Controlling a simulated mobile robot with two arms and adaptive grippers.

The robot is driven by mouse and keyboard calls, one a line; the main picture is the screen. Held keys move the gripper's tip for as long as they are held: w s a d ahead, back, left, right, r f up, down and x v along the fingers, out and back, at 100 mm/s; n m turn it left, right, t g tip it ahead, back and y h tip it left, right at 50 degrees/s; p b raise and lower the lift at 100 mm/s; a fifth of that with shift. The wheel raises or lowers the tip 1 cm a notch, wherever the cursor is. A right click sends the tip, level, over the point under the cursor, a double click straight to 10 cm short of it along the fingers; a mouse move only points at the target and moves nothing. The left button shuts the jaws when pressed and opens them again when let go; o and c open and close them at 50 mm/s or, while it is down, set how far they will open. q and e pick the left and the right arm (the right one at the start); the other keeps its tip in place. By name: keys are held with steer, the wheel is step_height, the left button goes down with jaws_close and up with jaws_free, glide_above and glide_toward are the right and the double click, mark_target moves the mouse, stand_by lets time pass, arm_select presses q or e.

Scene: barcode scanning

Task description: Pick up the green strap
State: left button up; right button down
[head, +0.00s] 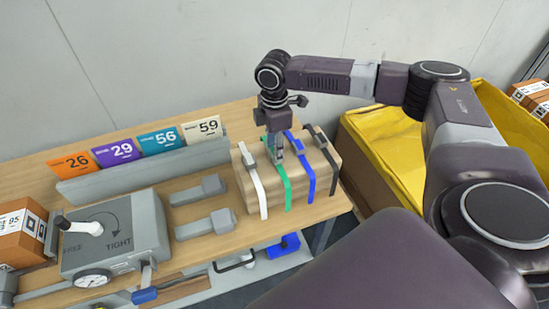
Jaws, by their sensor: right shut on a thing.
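The green strap (285,187) hangs over a wooden block (328,184) at the right end of the table. A white strap (258,186) lies to its left, and a blue strap (309,173) and a black strap (328,155) to its right. My right gripper (277,155) points down from above at the top of the green strap. It is shut on the strap's upper end, which the fingers partly hide. The strap still lies along the block's front face. My left gripper is out of view.
A grey tension device (115,240) with a dial and a box with a barcode (20,232) stand at the left. Numbered cards (157,140) stand in a grey holder behind. Two grey blocks lie mid-table. A yellow-lined bin (395,150) is at the right.

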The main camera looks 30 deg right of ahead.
steer(key=shift+r, duration=0.15)
step_height(320, 180, up, 20)
steer(key=b, duration=0.3)
steer(key=shift+a+f, duration=0.1)
steer(key=shift+f, duration=0.1)
stand_by(0.6)
